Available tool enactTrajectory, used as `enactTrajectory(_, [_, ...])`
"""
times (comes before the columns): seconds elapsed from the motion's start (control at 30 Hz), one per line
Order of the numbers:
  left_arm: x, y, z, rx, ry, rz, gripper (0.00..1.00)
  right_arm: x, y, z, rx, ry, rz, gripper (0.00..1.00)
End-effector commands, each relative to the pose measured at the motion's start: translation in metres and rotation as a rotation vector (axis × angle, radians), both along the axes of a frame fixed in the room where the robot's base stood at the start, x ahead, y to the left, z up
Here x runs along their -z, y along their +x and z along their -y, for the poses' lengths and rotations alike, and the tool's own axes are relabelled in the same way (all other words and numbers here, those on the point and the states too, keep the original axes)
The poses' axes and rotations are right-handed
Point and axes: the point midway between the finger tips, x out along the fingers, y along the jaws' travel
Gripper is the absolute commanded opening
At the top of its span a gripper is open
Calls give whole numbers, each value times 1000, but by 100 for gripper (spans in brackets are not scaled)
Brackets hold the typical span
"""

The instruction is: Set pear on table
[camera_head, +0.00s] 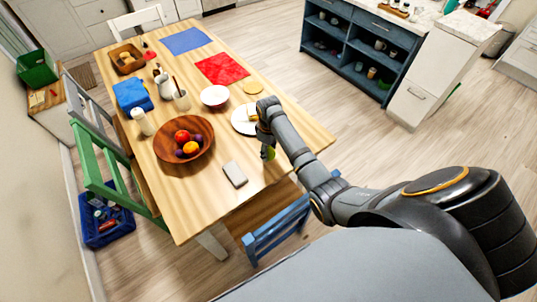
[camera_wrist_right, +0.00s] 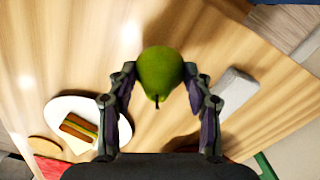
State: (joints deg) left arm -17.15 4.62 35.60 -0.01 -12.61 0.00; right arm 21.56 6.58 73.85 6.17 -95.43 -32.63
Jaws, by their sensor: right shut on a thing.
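The green pear (camera_wrist_right: 160,68) is between the two fingers of my right gripper (camera_wrist_right: 159,84) in the wrist view, with its stem toward the palm. In the head view the pear (camera_head: 269,154) shows small and partly covered under the right gripper (camera_head: 266,143). It is over the near right part of the wooden table (camera_head: 215,205), between the white plate and the grey flat object. I cannot tell whether the pear touches the tabletop. My left gripper is not in view.
A white plate (camera_head: 239,124) with a sandwich (camera_wrist_right: 78,130) lies close by. A grey flat object (camera_head: 235,174) and a wooden fruit bowl (camera_head: 204,161) are to the left. A white bowl (camera_head: 214,96) stands farther back. A blue chair (camera_head: 275,232) is at the near edge.

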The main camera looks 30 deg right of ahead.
Motion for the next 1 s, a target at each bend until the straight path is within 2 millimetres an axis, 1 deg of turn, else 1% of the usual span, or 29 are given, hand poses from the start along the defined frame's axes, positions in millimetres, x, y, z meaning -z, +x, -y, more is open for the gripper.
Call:
enactTrajectory(0.07, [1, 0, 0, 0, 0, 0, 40, 3, 3, 1, 0, 0, 1, 18])
enactTrajectory(0.2, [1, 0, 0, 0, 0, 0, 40, 26, 3, 1, 0, 1, -3, 18])
enactTrajectory(0.3, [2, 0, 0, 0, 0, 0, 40, 34, 3, 1, 0, -1, -1, 18])
enactTrajectory(0.63, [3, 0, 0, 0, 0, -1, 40, 37, 3, 1, 0, 0, 0, 18])
enactTrajectory(0.67, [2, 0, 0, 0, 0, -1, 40, 37, 3, 1, 0, 0, 0, 53])
enactTrajectory(0.7, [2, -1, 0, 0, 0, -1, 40, 37, 3, 1, 0, 0, 0, 59])
enactTrajectory(0.8, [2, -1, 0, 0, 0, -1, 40, 37, 3, 1, 0, 0, 0, 72])
enactTrajectory(1.0, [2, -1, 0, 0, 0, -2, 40, 37, 3, 1, 0, 0, 0, 74])
